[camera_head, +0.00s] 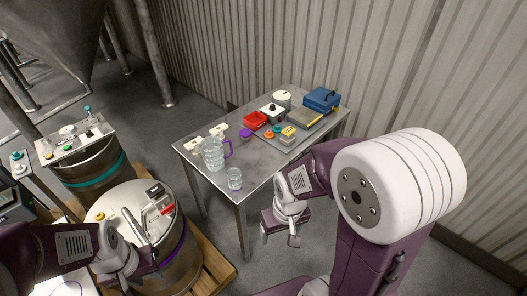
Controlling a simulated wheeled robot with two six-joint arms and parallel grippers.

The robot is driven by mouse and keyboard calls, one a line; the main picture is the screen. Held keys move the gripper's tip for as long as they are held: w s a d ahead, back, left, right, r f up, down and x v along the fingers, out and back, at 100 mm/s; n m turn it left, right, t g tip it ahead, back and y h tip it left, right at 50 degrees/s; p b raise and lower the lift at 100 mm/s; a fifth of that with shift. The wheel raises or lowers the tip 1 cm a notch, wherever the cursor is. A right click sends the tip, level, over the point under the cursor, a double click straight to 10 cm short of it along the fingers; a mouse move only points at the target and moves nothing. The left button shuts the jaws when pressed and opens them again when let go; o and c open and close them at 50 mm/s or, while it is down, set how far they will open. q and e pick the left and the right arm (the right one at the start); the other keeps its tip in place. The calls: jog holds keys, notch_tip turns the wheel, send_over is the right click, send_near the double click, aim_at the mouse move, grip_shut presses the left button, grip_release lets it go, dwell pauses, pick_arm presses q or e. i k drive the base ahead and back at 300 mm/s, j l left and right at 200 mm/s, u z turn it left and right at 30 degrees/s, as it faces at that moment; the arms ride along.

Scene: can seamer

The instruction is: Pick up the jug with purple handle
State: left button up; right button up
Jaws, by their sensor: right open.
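The clear jug (213,154) stands upright near the left front of the metal table (262,156). My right gripper (279,236) is open and empty, pointing down beside the table's front right edge, apart from the jug. My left gripper (142,262) is at the lower left, over the near drum; its fingertips are hard to make out, so I cannot tell its opening.
A red box (255,120), a blue case (322,99), a tray and several small items fill the table's far right half. Drums (185,262) with control panels stand at the left. A corrugated wall (290,50) is behind the table.

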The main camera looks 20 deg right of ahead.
aim_at(211, 148)
jog(key=z, duration=0.2)
jog(key=i+l+u, duration=0.1)
jog(key=i+l, duration=0.3)
jog(key=l, duration=0.2)
jog(key=i+l+u, duration=0.15)
jog(key=i+l, duration=0.25)
jog(key=l, duration=0.25)
jog(key=i+l+u, duration=0.15)
jog(key=i+l, duration=0.25)
jog(key=l, duration=0.3)
jog(key=i+l+u, duration=0.15)
jog(key=l, duration=0.2)
jog(key=i+l, duration=0.15)
jog(key=l, duration=0.2)
jog(key=u, duration=0.05)
